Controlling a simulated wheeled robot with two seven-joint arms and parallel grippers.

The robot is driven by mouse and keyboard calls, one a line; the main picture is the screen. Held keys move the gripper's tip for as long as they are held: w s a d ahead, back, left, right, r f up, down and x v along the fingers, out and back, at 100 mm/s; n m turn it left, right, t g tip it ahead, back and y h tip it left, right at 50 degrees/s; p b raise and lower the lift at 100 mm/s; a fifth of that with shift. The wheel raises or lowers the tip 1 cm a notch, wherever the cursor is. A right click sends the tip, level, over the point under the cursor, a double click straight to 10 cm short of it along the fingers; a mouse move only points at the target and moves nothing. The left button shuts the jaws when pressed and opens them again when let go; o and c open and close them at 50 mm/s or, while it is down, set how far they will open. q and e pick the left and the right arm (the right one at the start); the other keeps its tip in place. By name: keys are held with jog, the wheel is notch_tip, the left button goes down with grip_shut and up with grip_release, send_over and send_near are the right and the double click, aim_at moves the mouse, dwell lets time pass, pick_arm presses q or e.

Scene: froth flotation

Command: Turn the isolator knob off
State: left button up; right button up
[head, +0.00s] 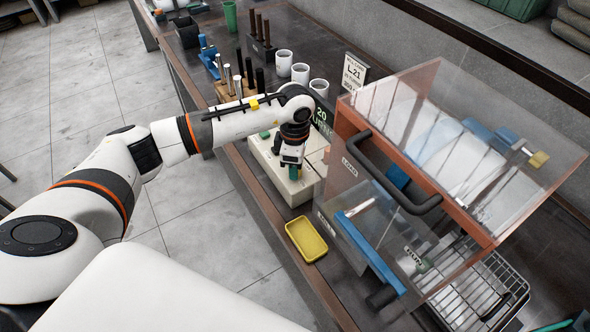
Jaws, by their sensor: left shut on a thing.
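A cream control box (297,191) sits near the table's front edge, left of the clear-walled machine. My left gripper (292,170) points down onto the top of this box. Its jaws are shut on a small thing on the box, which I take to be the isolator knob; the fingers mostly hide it. A bit of green (294,174) shows at the fingertips. I cannot tell which way the knob is turned. A small green button (264,135) shows on the box left of the gripper. My right gripper is not in view.
The clear-walled machine (440,135) with a dark handle (392,180) stands close on the right. A yellow tray (306,239) lies in front of the box. White cups (284,63) and a wooden rack (236,93) stand behind. A wire basket (480,290) is at lower right.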

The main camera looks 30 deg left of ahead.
pick_arm(q)
jog(key=n+b, duration=0.3)
jog(key=n, duration=0.2)
jog(key=shift+n, duration=0.3)
jog(key=n+b, duration=0.2)
jog(key=n, duration=0.1)
jog(key=shift+r, duration=0.1)
jog(key=shift+n, duration=0.6)
jog(key=shift+r, duration=0.1)
jog(key=o, duration=1)
jog(key=shift+b, duration=0.3)
